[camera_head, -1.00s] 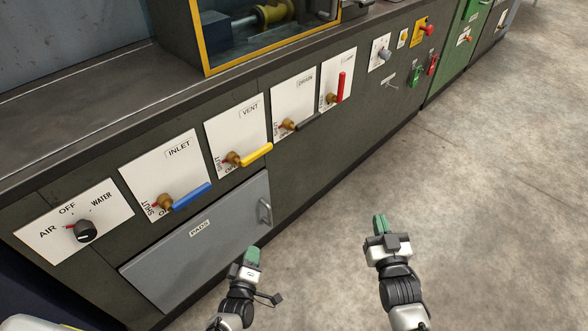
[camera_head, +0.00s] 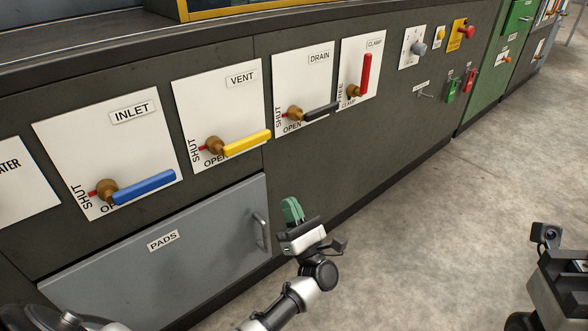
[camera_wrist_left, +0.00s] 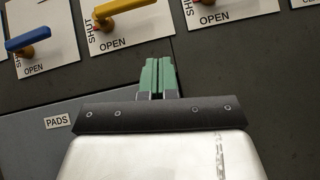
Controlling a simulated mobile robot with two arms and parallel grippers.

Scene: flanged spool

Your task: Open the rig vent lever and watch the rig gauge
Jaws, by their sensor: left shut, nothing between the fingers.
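The vent lever (camera_head: 246,143) is a yellow handle on a brass hub on the white VENT plate (camera_head: 218,95). It lies roughly sideways, pointing right, with a red mark on the SHUT side and OPEN printed below. The lever also shows at the top of the left wrist view (camera_wrist_left: 122,6). My left gripper (camera_head: 292,210) has green fingers, is shut and empty, and is below and right of the lever, apart from it. In the left wrist view its fingers (camera_wrist_left: 157,77) are together. My right arm shows at the right edge; its fingertips are hidden. I see no gauge.
The blue INLET lever (camera_head: 145,187) is left of VENT; the black DRAIN lever (camera_head: 320,111) and red CLAMP lever (camera_head: 366,75) are right. The grey PADS drawer (camera_head: 165,265) with a protruding handle (camera_head: 261,230) sits below. Open floor (camera_head: 430,220) lies to the right.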

